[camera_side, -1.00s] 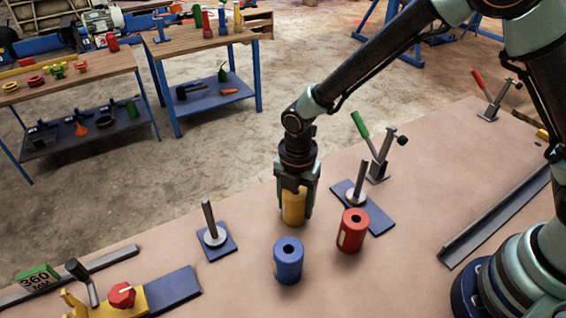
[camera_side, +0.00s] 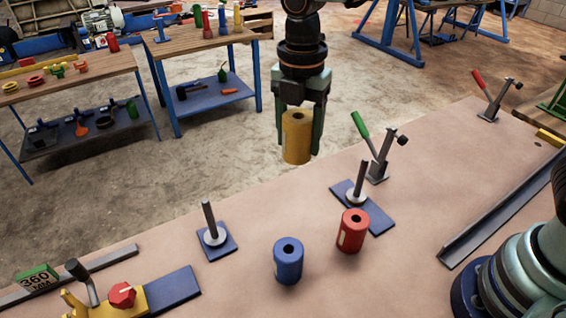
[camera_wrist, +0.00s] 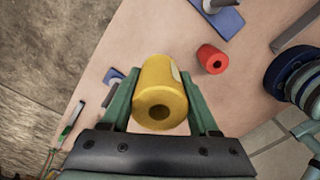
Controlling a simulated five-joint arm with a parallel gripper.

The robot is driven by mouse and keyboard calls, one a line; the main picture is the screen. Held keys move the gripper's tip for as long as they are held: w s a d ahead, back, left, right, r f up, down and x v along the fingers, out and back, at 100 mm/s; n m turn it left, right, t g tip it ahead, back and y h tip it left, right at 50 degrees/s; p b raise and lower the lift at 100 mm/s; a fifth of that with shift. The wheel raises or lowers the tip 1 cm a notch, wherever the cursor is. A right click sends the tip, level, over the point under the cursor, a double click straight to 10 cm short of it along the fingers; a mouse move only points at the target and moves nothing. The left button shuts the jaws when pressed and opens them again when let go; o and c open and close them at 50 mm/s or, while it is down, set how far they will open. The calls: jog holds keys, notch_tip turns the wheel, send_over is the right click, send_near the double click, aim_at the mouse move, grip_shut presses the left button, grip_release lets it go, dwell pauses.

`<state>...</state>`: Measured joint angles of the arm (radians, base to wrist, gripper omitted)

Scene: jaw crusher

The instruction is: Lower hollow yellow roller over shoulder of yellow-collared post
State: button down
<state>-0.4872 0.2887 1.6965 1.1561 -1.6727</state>
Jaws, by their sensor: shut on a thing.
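My gripper (camera_side: 298,148) is shut on the hollow yellow roller (camera_side: 297,136) and holds it upright, high above the table. In the wrist view the roller (camera_wrist: 172,80) sits between both fingers with its bore facing the camera. One post (camera_side: 209,216) stands on a blue plate at the left, with a pale grey collar at its foot. Another post (camera_side: 361,177) stands on a longer blue plate further right, also with a pale collar. No yellow collar shows on either post. The roller is apart from both posts.
A blue roller (camera_side: 288,262) and a red roller (camera_side: 352,231) stand near the posts. A green-handled toggle clamp (camera_side: 377,160) rises behind the right post. A yellow fixture with a red knob (camera_side: 122,295) is front left, and a metal rail (camera_side: 497,218) lies right.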

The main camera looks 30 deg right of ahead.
jog(key=s+d+r+m, duration=0.1)
jog(key=d+m, duration=0.1)
jog(key=d, duration=0.5)
jog(key=s+d+r+m, duration=0.1)
jog(key=s+d+m, duration=0.1)
jog(key=d, duration=0.5)
jog(key=shift+s+d+r+m, duration=0.15)
jog(key=shift+d+r+m, duration=0.1)
jog(key=shift+d+m, duration=0.1)
send_over(363, 173)
jog(key=shift+w+d+f, duration=0.1)
jog(key=shift+d+f, duration=0.05)
jog(key=shift+f, duration=0.8)
jog(key=shift+w+d+f, duration=0.1)
jog(key=shift+w+f, duration=0.05)
jog(key=shift+f, duration=0.85)
jog(key=shift+w+d+f, duration=0.1)
jog(key=shift+d+f, duration=0.05)
jog(key=shift+f, duration=0.8)
jog(key=shift+f, duration=5.05)
